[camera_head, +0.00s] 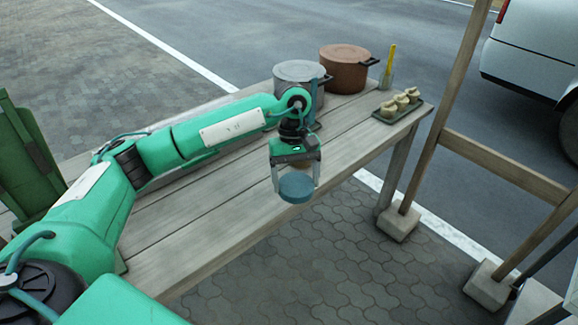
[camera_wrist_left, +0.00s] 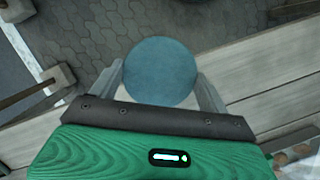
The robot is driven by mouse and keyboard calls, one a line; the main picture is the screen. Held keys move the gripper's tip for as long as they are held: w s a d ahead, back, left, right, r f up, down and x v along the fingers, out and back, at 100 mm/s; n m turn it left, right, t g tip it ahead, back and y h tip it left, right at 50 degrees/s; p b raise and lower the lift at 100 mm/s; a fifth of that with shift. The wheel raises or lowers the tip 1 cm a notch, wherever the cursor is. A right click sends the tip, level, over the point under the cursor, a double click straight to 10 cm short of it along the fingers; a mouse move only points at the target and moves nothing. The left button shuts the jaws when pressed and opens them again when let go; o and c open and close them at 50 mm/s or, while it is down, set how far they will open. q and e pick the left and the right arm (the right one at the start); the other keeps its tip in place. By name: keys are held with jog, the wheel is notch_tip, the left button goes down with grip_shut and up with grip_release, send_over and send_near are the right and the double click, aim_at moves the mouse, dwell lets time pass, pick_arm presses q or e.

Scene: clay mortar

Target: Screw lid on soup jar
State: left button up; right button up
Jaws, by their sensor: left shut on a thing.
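A round blue lid (camera_head: 296,188) is between the fingers of my left gripper (camera_head: 296,178), which is shut on it. In the head view the lid shows at the table's front edge; its exact height is unclear. In the left wrist view the lid (camera_wrist_left: 160,72) shows as a flat blue disc between the two grey fingers. A small brownish patch shows behind the lid between the fingers in the head view; I cannot tell whether it is the soup jar. No soup jar is clearly seen. My right gripper is not in view.
A wooden table (camera_head: 190,235) runs diagonally. At its far end stand a silver pot (camera_head: 298,72), a brown pot (camera_head: 345,68), a tray (camera_head: 422,108) of several pale items, and a cup with a yellow utensil (camera_head: 389,65). A wooden frame (camera_head: 500,165) stands at the right.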

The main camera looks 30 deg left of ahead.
aim_at(303, 189)
pick_arm(q)
jog(key=m, duration=0.1)
jog(key=d+m, duration=0.1)
jog(key=f+m+y, duration=0.1)
jog(key=m, duration=0.1)
jog(key=shift+s+d+f, duration=0.1)
jog(key=shift+s+d, duration=0.15)
jog(key=shift+s, duration=0.05)
jog(key=m, duration=0.2)
jog(key=d+f+m+y, duration=0.1)
jog(key=shift+s+m+g, duration=0.25)
jog(key=shift+m+g, duration=0.05)
jog(key=shift+a, duration=0.1)
